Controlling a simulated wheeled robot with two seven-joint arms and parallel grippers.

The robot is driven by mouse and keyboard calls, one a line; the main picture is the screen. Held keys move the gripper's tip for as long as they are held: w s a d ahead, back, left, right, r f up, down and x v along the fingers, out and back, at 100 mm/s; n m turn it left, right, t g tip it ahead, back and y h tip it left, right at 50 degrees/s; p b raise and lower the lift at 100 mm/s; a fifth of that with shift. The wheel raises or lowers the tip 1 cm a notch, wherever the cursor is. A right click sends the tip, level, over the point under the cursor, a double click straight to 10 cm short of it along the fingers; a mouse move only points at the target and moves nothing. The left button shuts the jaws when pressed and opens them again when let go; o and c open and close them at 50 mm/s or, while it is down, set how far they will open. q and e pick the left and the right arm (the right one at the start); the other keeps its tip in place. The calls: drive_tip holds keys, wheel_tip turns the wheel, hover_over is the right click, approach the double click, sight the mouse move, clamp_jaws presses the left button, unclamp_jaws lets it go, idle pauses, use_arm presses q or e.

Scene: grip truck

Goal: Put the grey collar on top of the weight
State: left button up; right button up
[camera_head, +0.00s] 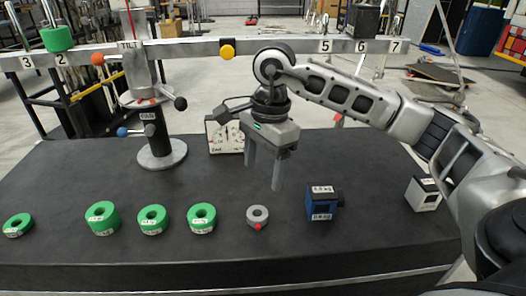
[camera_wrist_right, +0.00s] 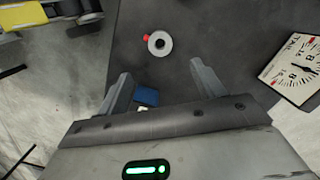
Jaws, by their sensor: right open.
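The grey collar (camera_head: 257,214), a small ring with a red knob, lies flat on the dark table; it also shows in the right wrist view (camera_wrist_right: 160,43). Several loose green ring weights (camera_head: 152,219) lie left of the collar. I cannot tell which weight the task names. My right gripper (camera_head: 263,182) is open and empty above the table, behind the collar and apart from it. My left gripper is not in view.
A numbered beam (camera_head: 290,48) crosses the back above a tilt stand (camera_head: 161,150). A dial box (camera_head: 224,137) stands behind my right gripper. A blue block (camera_head: 321,205) and a white block (camera_head: 423,194) stand right of the collar. The table's front strip is clear.

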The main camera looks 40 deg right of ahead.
sight(258, 209)
drive_tip(key=f, duration=0.3)
drive_tip(key=a+f+b, duration=0.1)
drive_tip(key=f, duration=0.7)
drive_tip(key=shift+a+f+b, duration=0.25)
drive_tip(key=shift+b, duration=0.1)
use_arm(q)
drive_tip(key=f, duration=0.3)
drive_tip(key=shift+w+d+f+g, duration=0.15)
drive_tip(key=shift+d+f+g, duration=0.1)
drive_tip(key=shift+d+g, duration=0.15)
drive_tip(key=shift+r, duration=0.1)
use_arm(e)
drive_tip(key=c, duration=1.1)
